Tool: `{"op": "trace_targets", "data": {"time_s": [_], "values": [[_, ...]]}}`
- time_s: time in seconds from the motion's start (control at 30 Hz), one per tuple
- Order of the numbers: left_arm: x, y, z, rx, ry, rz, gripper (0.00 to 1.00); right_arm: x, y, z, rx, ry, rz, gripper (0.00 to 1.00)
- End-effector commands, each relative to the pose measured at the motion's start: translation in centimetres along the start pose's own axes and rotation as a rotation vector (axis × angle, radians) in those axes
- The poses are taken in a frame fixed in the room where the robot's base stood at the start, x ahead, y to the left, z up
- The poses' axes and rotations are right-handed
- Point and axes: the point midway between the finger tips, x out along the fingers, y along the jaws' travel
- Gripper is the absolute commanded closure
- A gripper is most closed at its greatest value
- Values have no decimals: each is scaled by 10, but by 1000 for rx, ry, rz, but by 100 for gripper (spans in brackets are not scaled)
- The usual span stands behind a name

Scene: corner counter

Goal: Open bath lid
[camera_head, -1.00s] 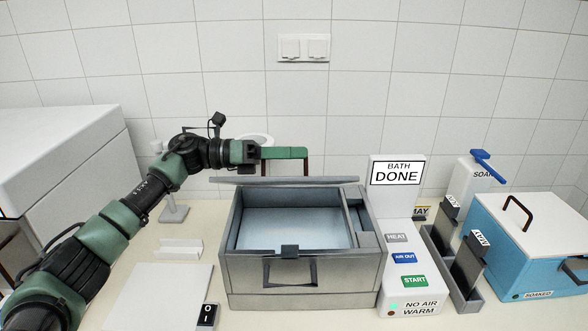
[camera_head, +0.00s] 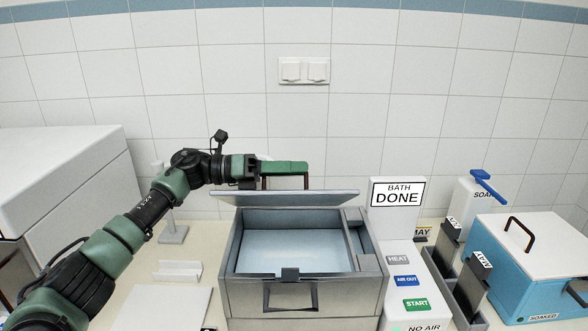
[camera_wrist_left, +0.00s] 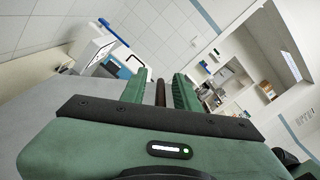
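The grey bath (camera_head: 305,297) stands on the counter with its lid (camera_head: 285,199) raised at the back. The lid shows almost edge-on, and pale blue liquid (camera_head: 290,250) is visible inside. My left gripper (camera_head: 285,168) is behind and above the lid, at its brown handle (camera_head: 265,183). In the left wrist view the two green fingers (camera_wrist_left: 160,90) stand apart on either side of the handle (camera_wrist_left: 160,95), with small gaps visible. The grey lid surface (camera_wrist_left: 50,103) lies beside them. My right gripper is in no view.
The control panel reading BATH DONE (camera_head: 397,195) stands right of the bath. Further right are narrow grey holders (camera_head: 470,285), a soap dispenser (camera_head: 480,205) and a blue box with a white lid (camera_head: 530,240). A large white box (camera_head: 60,180) is at the left.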

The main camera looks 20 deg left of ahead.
Motion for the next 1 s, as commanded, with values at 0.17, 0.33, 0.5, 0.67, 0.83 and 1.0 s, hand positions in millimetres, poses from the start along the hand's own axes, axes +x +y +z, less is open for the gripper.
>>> {"op": "trace_targets", "data": {"time_s": [0.17, 0.33, 0.5, 0.67, 0.83, 1.0], "values": [[-8, 2, -1, 0, -1, 2, 69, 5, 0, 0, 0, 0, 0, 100], [-35, 4, -4, 0, -1, 4, 69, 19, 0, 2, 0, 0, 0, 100], [-62, 3, -2, 1, -1, 2, 69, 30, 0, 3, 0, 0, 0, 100], [-76, 2, -1, 0, -1, 0, 69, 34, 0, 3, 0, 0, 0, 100], [-79, 1, 0, -1, -1, 0, 69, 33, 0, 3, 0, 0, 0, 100], [-78, 1, 0, -1, 0, 0, 69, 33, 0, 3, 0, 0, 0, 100]]}}
